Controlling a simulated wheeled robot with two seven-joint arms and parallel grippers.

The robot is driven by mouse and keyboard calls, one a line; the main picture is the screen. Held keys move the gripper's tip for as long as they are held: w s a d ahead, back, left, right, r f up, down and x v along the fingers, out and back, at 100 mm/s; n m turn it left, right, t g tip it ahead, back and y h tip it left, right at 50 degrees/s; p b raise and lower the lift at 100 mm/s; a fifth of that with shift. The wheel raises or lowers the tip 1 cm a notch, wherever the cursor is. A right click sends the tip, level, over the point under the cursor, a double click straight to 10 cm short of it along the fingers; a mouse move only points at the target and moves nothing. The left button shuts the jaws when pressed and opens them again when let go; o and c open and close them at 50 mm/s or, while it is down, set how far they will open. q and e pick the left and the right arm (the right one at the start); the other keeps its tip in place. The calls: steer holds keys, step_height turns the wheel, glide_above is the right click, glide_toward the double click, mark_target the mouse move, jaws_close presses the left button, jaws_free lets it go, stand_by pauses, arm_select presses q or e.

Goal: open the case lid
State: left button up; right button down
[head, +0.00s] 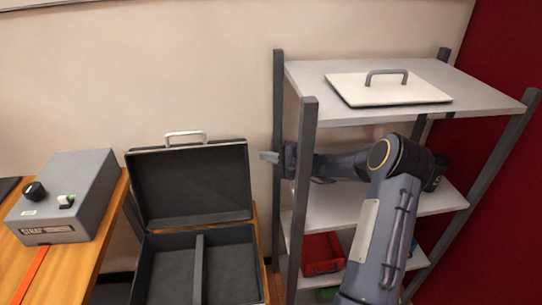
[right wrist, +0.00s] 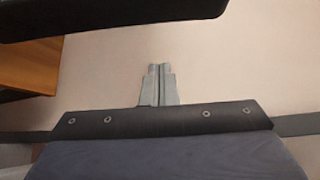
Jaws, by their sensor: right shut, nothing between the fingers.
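The dark case (head: 200,270) stands in the middle of the head view with its lid (head: 190,188) raised upright at the back. The lid's grey handle (head: 185,137) is on its top edge. The case's inside shows, with a divider and empty compartments. My right gripper (head: 268,157) is shut and empty, just right of the lid's upper right corner, apart from it in the picture. In the right wrist view its fingers (right wrist: 158,84) are together against the wall, and a dark edge crosses the top. My left gripper is not in view.
A shelf rack (head: 308,180) stands at the right, its post close to my right gripper. A white panel with a handle (head: 388,90) lies on its top shelf, and a red bin (head: 322,252) sits lower. A grey strap machine (head: 66,195) is on the wooden table (head: 85,270) at the left.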

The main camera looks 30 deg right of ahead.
steer(key=a+p, duration=0.1)
steer(key=a, duration=0.1)
steer(key=w+a+p, duration=0.1)
steer(key=a, duration=0.1)
steer(key=shift+w+r, duration=0.1)
steer(key=shift+w, duration=0.1)
stand_by(0.3)
steer(key=shift+n+t, duration=0.7)
steer(key=shift+n, duration=0.1)
steer(key=s+b, duration=0.1)
steer(key=b, duration=0.2)
steer(key=s+a+r+b, duration=0.1)
steer(key=b, duration=0.2)
steer(key=s+a+b, duration=0.1)
steer(key=b, duration=0.3)
steer(key=shift+s+r, duration=0.25)
steer(key=shift+r, duration=0.1)
